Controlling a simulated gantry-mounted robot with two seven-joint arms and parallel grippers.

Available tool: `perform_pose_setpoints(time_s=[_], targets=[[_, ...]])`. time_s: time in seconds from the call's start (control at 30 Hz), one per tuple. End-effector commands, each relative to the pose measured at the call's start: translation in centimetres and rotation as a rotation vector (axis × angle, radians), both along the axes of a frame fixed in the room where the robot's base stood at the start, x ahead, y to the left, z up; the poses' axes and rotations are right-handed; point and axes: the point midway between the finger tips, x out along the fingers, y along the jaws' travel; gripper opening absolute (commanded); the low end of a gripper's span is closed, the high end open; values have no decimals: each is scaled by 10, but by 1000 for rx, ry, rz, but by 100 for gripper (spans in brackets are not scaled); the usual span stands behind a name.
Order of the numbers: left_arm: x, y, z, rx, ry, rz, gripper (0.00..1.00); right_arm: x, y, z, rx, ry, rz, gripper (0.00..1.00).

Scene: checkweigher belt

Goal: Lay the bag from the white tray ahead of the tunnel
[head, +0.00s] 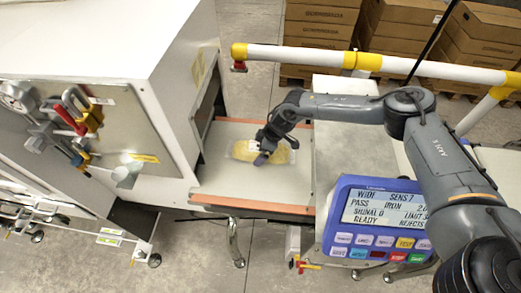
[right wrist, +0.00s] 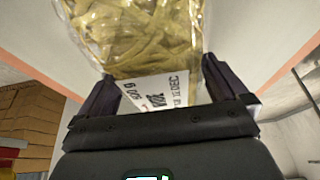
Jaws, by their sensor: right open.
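The bag (head: 243,151) is clear with yellow contents and lies on the pale belt (head: 225,186) in front of the tunnel opening (head: 206,108) of the white housing. In the right wrist view the bag (right wrist: 150,35) shows yellow strips and a white printed label. My right gripper (head: 265,156) is open over the right part of the bag. In the right wrist view its two dark fingers (right wrist: 162,88) stand apart on either side of the bag's label end; contact cannot be told. I cannot make out the white tray. My left gripper is not in view.
A blue display panel (head: 379,222) stands in front of the belt's right end. A white and yellow rail (head: 310,57) runs behind, with stacked cartons (head: 400,30) beyond it. Orange strips (head: 255,206) edge the belt.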

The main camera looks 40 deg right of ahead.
Motion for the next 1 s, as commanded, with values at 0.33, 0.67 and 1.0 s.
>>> perform_pose_setpoints(time_s=[0.33,0.67,1.0], targets=[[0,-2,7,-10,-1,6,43,-15,-15,52,1,-2,-1,100],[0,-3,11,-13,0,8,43,-29,-28,97,-1,-1,0,100],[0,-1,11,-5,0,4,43,-33,-31,109,-1,-1,1,100]])
